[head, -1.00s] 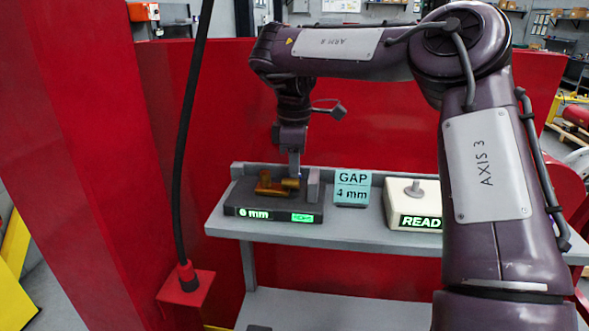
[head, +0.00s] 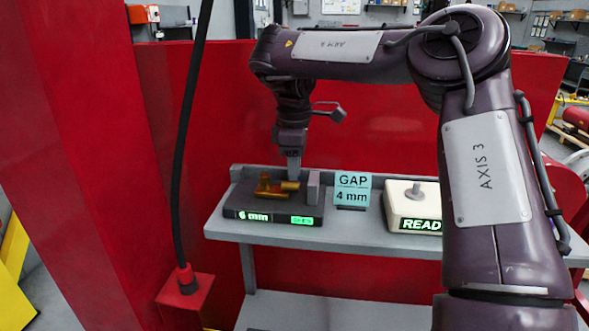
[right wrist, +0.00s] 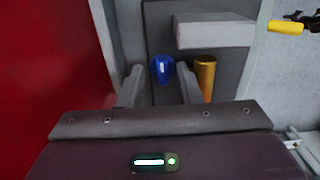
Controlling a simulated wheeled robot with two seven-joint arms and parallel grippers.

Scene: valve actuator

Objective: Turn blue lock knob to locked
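The blue lock knob (right wrist: 162,69) shows in the right wrist view, between the two fingers of my right gripper (right wrist: 160,80). The fingers are apart, with a gap visible on both sides of the knob; contact does not show. In the head view my right gripper (head: 294,170) points down over the back of the dark gauge block (head: 270,207), and the knob is hidden there. A brass cylinder (right wrist: 205,76) stands just right of the right finger. My left gripper is not in view.
A grey block (right wrist: 215,30) lies beyond the knob. The gauge display (head: 254,216) appears to read 6 mm. A blue sign (head: 352,189) says GAP 4 mm. A white box (head: 413,205) reading READ stands on the grey shelf (head: 350,228). A black cable (head: 185,150) hangs at left.

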